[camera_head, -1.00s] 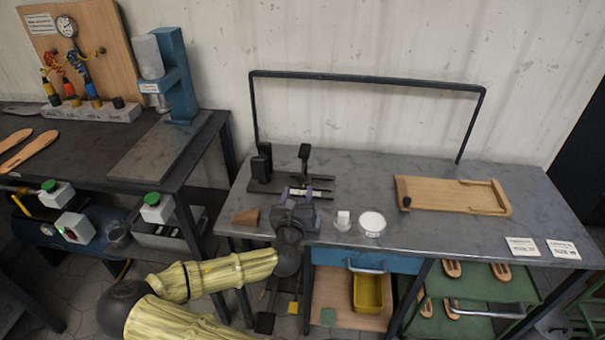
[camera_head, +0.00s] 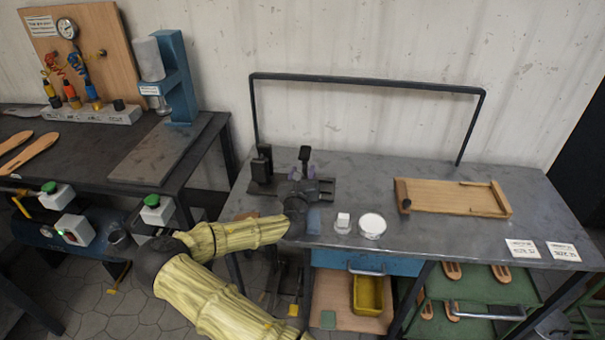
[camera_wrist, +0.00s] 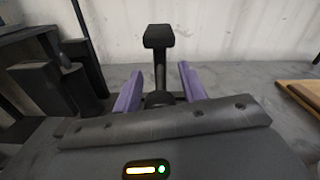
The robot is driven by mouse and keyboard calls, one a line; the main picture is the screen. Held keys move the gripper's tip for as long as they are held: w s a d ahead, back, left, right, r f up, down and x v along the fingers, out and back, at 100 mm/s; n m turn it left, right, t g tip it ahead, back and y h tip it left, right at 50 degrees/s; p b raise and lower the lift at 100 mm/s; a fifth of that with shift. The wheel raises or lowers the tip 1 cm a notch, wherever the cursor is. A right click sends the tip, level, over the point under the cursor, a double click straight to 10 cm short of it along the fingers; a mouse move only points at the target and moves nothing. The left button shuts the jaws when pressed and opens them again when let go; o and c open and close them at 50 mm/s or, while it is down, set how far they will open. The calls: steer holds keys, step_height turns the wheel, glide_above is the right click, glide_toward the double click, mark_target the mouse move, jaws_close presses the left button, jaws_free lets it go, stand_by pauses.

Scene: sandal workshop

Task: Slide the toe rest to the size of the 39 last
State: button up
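The toe rest, seemingly the black upright post with a padded head (camera_head: 305,153), stands on the dark jig on the bench. It also shows in the middle of the wrist view (camera_wrist: 159,37). My gripper (camera_head: 302,172) reaches over the jig at the post. In the wrist view, its two purple fingers (camera_wrist: 161,70) stand either side of the post's lower stem, open, with gaps visible on both sides. The taller black blocks (camera_head: 261,165) stand at the jig's left end. My wrist hides much of the jig's scale and front. I cannot identify a 39 last.
A white cube (camera_head: 342,222) and a round white dish (camera_head: 372,226) sit right of my wrist. A wooden tray (camera_head: 450,197) and two printed cards (camera_head: 522,249) lie farther right. A black frame (camera_head: 365,82) rises behind. The bench middle behind the dish is clear.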

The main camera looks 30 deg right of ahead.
jaws_close()
steer(key=shift+s+d, duration=0.15)
steer(key=shift+d, duration=0.05)
steer(key=shift+o, duration=1.1)
jaws_free()
steer(key=p+v, duration=0.4)
steer(key=v, duration=1.3)
steer(key=shift+a, duration=0.2)
